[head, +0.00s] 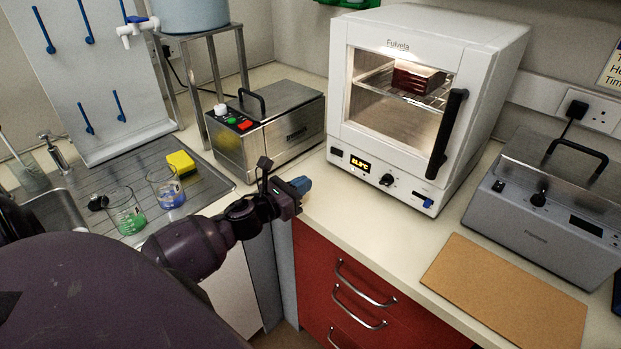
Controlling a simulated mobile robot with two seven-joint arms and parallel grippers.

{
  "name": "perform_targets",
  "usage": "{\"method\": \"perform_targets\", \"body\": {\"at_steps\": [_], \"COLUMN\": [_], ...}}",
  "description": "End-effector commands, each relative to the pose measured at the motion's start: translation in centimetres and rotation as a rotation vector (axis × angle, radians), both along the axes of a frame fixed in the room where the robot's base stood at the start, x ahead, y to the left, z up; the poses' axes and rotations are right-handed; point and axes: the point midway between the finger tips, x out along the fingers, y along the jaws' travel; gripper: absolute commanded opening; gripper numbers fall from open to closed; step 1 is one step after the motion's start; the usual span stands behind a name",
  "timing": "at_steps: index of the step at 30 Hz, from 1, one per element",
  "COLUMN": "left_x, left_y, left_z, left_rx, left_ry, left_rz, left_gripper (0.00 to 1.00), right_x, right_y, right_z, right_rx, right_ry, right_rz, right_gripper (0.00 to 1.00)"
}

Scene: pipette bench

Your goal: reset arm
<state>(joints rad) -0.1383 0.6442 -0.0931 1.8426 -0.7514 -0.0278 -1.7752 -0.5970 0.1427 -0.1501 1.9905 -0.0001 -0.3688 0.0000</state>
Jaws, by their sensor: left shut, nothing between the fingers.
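My left arm comes in from the lower left, and its gripper (300,186) is over the counter's front edge, above the red drawers. It is shut, with nothing seen held in it. It is in front of the steel water bath and left of the white oven, apart from both as far as I can tell. The fingers are small and partly hidden by the wrist parts. My right gripper is not in view.
A white oven (400,163) with a lit window stands behind. A steel bath (285,125) stands left of it. Two beakers (125,215) and a yellow sponge (181,163) are on the draining board. A grey device (545,225) and brown board (505,290) are at right.

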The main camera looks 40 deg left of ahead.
Motion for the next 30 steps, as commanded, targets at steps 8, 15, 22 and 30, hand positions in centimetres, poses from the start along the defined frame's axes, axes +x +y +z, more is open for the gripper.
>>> {"method": "perform_targets", "body": {"at_steps": [8,15,22,30], "left_x": [-0.5,-0.5,-0.6,-3.7], "left_y": [-0.1,0.0,-0.1,-0.5], "left_z": [0.0,0.0,0.0,-1.5], "left_rx": [0.0,0.0,-0.014,-0.529], "left_ry": [-0.001,0.0,0.002,0.104], "left_rz": [0.0,0.0,0.006,0.236], "left_gripper": [0.0,0.0,0.0,0.0], "right_x": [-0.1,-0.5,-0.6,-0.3], "right_y": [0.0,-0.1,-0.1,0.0], "right_z": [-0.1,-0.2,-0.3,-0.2], "right_rx": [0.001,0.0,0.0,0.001], "right_ry": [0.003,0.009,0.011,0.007], "right_rz": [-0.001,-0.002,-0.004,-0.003], "right_gripper": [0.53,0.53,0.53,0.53]}}
